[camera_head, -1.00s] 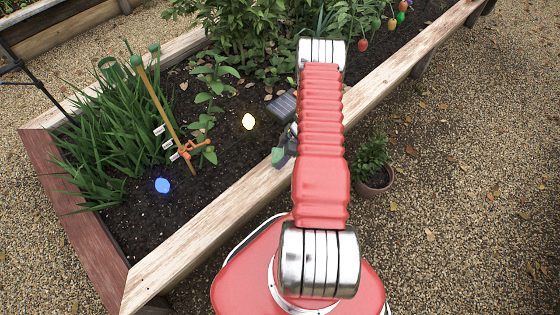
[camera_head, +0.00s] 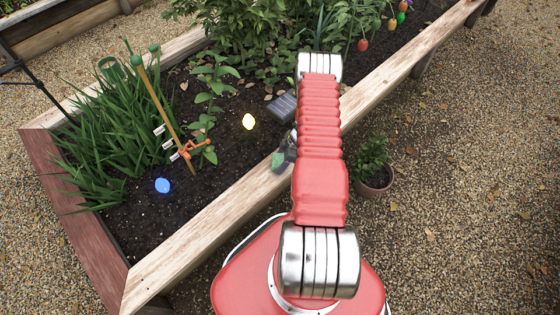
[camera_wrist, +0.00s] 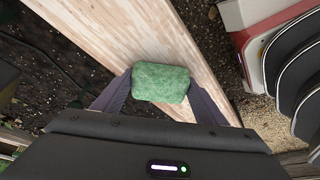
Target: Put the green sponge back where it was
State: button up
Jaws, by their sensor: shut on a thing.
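The green sponge (camera_wrist: 160,83) is between the two fingers of my gripper (camera_wrist: 158,90) in the wrist view. My gripper is shut on it. Behind the sponge in that view is the pale wooden edge board (camera_wrist: 115,40) of the raised bed; I cannot tell whether the sponge touches it. In the head view a small part of the sponge (camera_head: 277,160) shows at the left of my red arm, over the same board (camera_head: 205,213). Most of my gripper is hidden behind the arm there.
A stake with orange ties (camera_head: 165,112) stands in the bed. A solar panel (camera_head: 282,108) is close to my arm. A potted plant (camera_head: 373,170) stands on the gravel at right.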

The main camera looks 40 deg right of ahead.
jog(key=o, duration=1.4)
jog(key=v, duration=1.2)
jog(key=shift+r, duration=0.1)
